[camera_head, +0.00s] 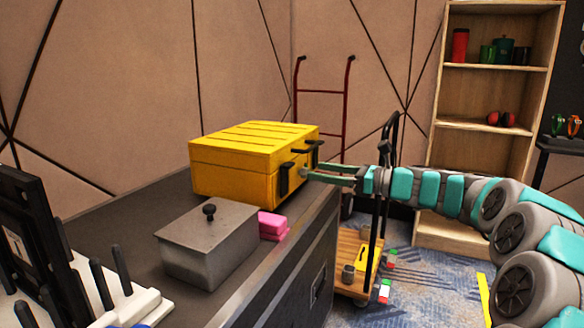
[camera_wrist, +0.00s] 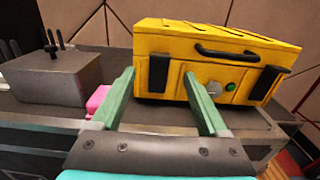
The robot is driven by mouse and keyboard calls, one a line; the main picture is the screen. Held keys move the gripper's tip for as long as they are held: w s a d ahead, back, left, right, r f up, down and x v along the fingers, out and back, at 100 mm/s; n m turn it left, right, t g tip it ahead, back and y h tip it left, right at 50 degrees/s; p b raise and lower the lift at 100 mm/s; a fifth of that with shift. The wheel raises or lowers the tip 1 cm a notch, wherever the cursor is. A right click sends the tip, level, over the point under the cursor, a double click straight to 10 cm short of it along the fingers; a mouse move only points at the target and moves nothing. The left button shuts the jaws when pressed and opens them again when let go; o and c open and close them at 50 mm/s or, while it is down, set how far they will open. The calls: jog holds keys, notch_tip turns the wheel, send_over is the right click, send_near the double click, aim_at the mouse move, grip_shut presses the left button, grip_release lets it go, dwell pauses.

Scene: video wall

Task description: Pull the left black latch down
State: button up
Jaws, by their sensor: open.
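A yellow case (camera_head: 235,170) with a ribbed lid sits closed on the dark cabinet top, its front turned toward my arm. In the wrist view the yellow case (camera_wrist: 205,100) shows a black handle (camera_wrist: 240,55) at the top of its front. The left black latch (camera_wrist: 159,74) lies upright against the case front, and the right black latch (camera_wrist: 264,83) is at the other end. A round grey knob and a green button sit between them. Contact cannot be told.
A grey lidded box (camera_head: 210,245) and a pink block (camera_head: 271,225) stand on the cabinet top (camera_head: 110,220), left of my gripper in the wrist view. A red hand truck, a wooden cart (camera_head: 350,265) and a shelf (camera_head: 480,170) stand beyond.

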jog(key=x, duration=0.7)
jog(key=shift+w+a, duration=0.15)
jog(key=shift+a, duration=0.15)
grip_shut()
dwell(0.4)
dwell(0.8)
